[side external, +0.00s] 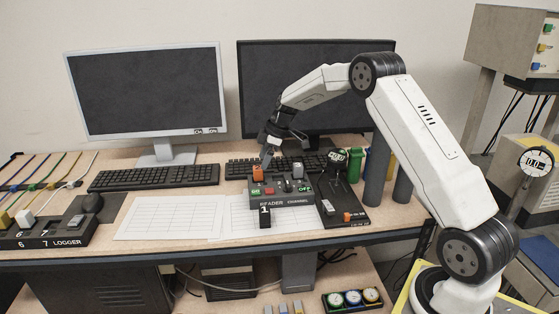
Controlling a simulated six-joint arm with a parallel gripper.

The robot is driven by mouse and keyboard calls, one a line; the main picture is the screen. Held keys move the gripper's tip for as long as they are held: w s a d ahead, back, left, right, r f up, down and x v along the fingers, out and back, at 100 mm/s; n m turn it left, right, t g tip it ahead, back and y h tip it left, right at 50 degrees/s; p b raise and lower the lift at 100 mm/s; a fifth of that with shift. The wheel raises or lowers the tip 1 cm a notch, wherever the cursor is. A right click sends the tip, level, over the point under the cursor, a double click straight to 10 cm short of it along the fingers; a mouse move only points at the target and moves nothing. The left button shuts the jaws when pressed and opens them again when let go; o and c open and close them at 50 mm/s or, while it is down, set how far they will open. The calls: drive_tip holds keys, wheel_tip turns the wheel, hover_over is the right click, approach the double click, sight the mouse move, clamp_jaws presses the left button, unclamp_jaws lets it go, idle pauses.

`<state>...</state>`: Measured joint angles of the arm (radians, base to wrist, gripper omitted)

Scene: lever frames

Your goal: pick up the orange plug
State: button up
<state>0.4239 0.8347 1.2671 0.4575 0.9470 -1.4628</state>
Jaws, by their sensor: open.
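An orange plug-like block (257,173) stands upright on the left of the grey box (285,204) labelled "READER CHANNEL". My gripper (267,160) points down just above and beside this block. It is open, and its fingers are small and dark here. I cannot tell whether a finger touches the block. A second, smaller orange piece (348,216) lies on the dark panel to the right of the box.
White sheets (155,218) lie under and left of the box. Two keyboards (150,177) and two monitors (145,92) stand behind. A logger box (45,232) with cables is at the left. Grey cylinders (377,170) stand at the right, near my arm.

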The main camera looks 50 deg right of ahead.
sight(258, 171)
drive_tip(key=shift+w+f, duration=0.1)
drive_tip(key=shift+f, duration=0.1)
drive_tip(key=shift+x, duration=2.5)
drive_tip(key=shift+c, duration=0.2)
clamp_jaws()
drive_tip(key=shift+r, duration=0.15)
